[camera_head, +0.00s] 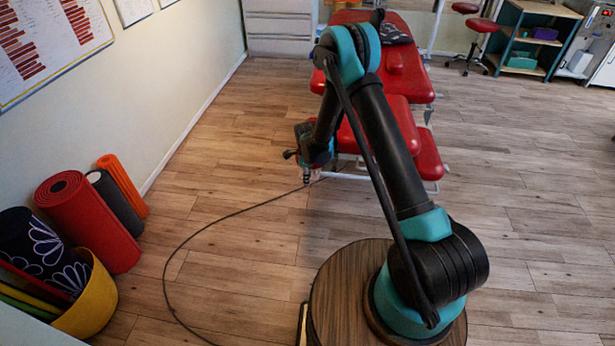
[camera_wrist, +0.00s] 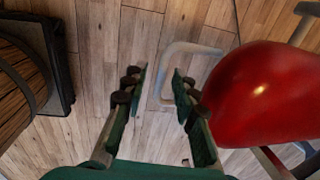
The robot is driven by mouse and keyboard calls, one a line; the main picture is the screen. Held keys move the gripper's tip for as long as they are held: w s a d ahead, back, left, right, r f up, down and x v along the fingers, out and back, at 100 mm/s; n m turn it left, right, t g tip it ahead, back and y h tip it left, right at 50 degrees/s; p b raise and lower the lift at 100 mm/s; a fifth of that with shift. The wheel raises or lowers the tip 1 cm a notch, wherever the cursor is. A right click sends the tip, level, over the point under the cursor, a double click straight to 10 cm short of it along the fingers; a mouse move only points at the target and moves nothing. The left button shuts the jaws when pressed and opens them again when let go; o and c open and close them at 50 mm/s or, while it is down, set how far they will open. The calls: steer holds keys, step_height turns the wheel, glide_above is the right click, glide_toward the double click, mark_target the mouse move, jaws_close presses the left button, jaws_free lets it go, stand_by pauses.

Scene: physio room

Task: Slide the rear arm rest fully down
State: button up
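A red padded treatment table (camera_head: 410,80) stands beyond my arm, with smaller red pads at its near end. One near pad (camera_head: 429,158) shows right of my arm; my arm hides part of this end. I cannot tell for sure which pad is the rear arm rest. My gripper (camera_head: 306,178) is left of the near end, pointing down. In the wrist view my gripper (camera_wrist: 162,85) is open, with nothing between its fingers. A rounded red pad (camera_wrist: 265,95) is close by on the right, beside the right finger. A pale metal frame tube (camera_wrist: 185,47) shows beyond the fingertips.
A dark cable (camera_head: 205,235) runs over the wooden floor. A yellow basket (camera_head: 95,300) and rolled mats (camera_head: 88,215) stand along the left wall. A red stool (camera_head: 482,25) and a shelf (camera_head: 530,40) are at the back right. The floor on the right is clear.

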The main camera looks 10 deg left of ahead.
step_height(320, 180, up, 12)
steer(key=s, duration=0.1)
stand_by(0.7)
stand_by(0.3)
